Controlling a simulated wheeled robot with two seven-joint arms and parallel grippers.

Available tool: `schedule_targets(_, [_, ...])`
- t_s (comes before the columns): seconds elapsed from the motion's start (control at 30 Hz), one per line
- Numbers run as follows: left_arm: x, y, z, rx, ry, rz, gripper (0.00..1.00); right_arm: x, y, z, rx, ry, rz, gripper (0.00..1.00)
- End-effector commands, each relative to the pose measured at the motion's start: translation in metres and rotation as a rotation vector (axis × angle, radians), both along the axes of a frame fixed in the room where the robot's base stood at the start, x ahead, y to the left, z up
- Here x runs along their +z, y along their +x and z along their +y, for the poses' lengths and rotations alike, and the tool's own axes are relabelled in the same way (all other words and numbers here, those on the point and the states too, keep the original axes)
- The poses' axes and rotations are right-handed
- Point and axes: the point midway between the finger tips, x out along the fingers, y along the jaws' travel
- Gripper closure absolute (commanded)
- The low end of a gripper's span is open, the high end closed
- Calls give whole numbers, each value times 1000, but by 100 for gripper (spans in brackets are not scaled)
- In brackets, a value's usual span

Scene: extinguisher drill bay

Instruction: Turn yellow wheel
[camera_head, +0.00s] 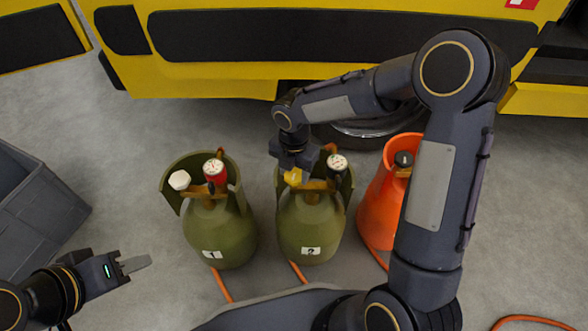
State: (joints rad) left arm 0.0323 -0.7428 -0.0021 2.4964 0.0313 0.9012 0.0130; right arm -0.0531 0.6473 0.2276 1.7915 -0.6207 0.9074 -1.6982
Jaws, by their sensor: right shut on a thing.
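The yellow wheel (293,178) is on top of the green cylinder marked 2 (310,222), at its left side, and is partly hidden by my gripper. My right gripper (293,168) reaches it from above, along an arm that bends in from the right, and is shut on the wheel. My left gripper (138,264) is low at the left, apart from the cylinders, with nothing seen in it.
A green cylinder marked 1 (208,236) with a white knob (179,180) and a red-bodied gauge (214,170) stands left of cylinder 2. An orange cylinder (379,205) stands right, partly behind my arm. A grey crate (40,222) is far left. A yellow vehicle (210,82) spans the back.

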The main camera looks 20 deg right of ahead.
Motion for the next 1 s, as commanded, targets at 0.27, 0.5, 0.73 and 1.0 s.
schedule_targets(0.27, [12,0,0,0,0,0,64,2,0,1,-173,0,1,75])
schedule_targets(0.5, [21,0,0,0,0,0,64,2,1,1,-396,-1,1,75])
schedule_targets(0.73, [28,0,0,0,0,0,64,2,1,2,-616,-1,1,75])
schedule_targets(1.0, [34,0,0,0,0,0,64,1,2,2,-873,0,0,75])
